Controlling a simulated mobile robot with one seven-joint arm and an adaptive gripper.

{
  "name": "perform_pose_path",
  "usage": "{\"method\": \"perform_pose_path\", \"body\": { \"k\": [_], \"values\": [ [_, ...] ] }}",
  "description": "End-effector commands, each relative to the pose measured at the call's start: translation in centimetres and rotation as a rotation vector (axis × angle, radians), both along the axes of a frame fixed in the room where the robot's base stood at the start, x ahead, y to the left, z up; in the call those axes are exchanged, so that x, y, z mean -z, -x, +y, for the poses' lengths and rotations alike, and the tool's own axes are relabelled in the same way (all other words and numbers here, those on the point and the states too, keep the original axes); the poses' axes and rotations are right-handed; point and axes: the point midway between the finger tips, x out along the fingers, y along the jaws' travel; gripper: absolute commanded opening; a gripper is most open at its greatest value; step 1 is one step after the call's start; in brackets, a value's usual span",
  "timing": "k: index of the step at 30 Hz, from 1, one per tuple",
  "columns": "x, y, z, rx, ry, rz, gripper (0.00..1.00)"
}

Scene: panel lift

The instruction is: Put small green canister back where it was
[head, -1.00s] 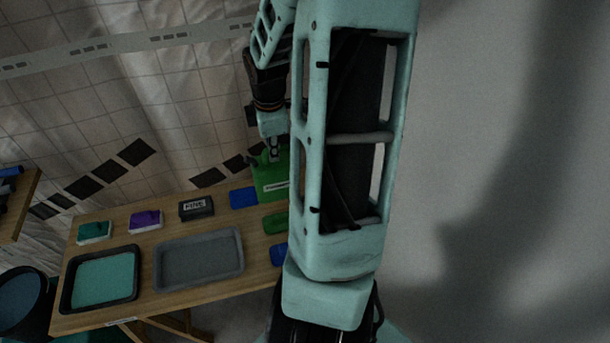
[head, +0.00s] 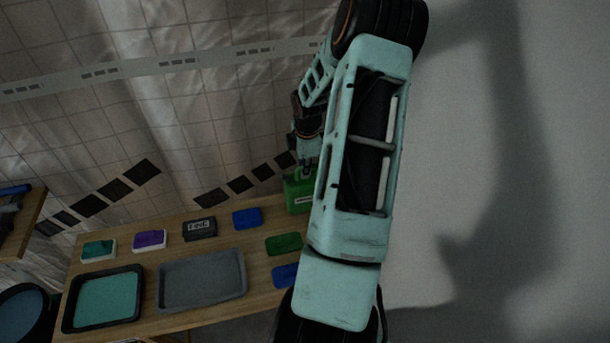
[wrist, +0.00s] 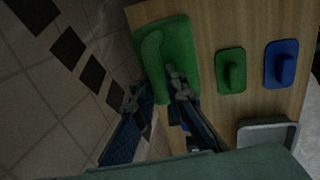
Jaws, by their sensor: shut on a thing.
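A green canister with a pale label (head: 298,192) is at the far right end of the wooden table, partly hidden by my arm in the head view. In the wrist view the green canister (wrist: 181,40) shows its top and a raised rounded handle. My gripper (wrist: 156,92) is shut on the canister, its fingers on either side of the handle; it also shows above the canister in the head view (head: 306,170). The canister overlaps the table's edge in the wrist view. I cannot tell whether its base touches the table.
The wooden table (head: 215,313) holds a green block (head: 284,243), a blue block (head: 247,218), another blue block (head: 285,275), a black labelled box (head: 199,228), a purple block (head: 149,239) and a teal block (head: 98,250). A grey tray (head: 202,282) and a dark-rimmed teal tray (head: 104,299) lie in front.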

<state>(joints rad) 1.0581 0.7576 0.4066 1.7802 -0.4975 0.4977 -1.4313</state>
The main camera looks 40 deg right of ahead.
Motion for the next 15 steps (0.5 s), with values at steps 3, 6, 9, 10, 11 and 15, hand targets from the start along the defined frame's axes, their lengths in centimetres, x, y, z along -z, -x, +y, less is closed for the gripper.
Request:
{"method": "perform_pose_path", "body": {
  "k": [3, 6, 9, 10, 11, 15],
  "values": [
    [0.3, -0.2, -0.4, 0.000, 0.002, -0.002, 0.00],
    [1.6, -0.2, -0.6, -0.001, 0.000, 0.001, 0.00],
    [3.0, -0.2, -0.5, -0.001, 0.000, 0.001, 0.00],
    [3.3, -0.2, -0.6, -0.001, 0.000, 0.000, 0.00],
    [3.5, -0.2, -0.6, -0.001, 0.002, 0.000, 0.00],
    [3.6, -0.2, -0.6, 0.000, 0.002, -0.002, 0.00]
  ]
}}
